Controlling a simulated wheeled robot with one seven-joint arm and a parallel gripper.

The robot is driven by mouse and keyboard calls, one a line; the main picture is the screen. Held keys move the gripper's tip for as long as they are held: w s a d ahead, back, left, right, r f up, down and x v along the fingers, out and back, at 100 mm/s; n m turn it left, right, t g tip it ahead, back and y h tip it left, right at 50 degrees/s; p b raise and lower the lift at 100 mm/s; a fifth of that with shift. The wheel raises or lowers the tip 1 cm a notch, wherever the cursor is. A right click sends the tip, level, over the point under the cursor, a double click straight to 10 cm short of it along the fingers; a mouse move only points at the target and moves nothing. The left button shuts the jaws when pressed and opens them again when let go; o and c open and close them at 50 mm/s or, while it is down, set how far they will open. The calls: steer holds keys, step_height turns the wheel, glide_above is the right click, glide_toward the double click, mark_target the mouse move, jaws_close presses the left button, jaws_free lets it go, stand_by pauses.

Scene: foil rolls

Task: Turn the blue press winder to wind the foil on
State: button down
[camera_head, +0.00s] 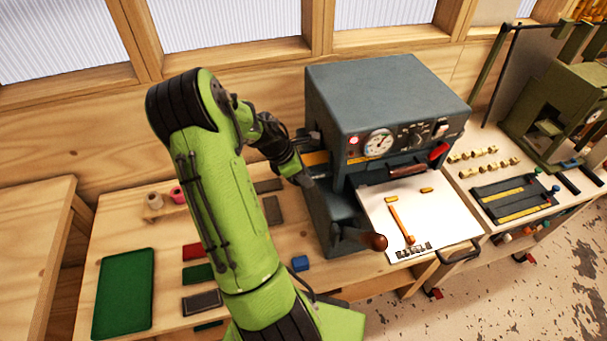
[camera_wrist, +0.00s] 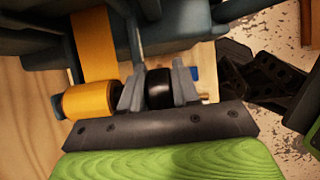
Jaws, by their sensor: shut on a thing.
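The blue-grey press (camera_head: 395,95) stands on the bench in the head view. My gripper (camera_head: 306,178) is at its left side, near the yellow-orange foil (camera_head: 317,158). In the wrist view, my gripper (camera_wrist: 159,92) has its two grey fingers closed on a round black winder knob (camera_wrist: 158,86). The orange foil roll (camera_wrist: 90,100) lies just left of the fingers, and a strip of foil runs up from it towards the press. In the head view my arm hides the winder and most of the roll.
A brown-knobbed handle (camera_head: 375,241) sticks out at the press's front, beside a white board (camera_head: 440,222) with small pieces. A green tray (camera_head: 124,292), pink roll (camera_head: 178,195) and blue block (camera_head: 300,263) lie on the bench. A green press (camera_head: 565,110) stands at right.

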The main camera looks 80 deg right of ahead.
steer(key=c, duration=0.9)
jaws_free()
steer(key=v, duration=1.5)
steer(key=shift+w+a+r, duration=0.15)
steer(key=shift+w+r, duration=0.05)
steer(key=shift+r, duration=0.1)
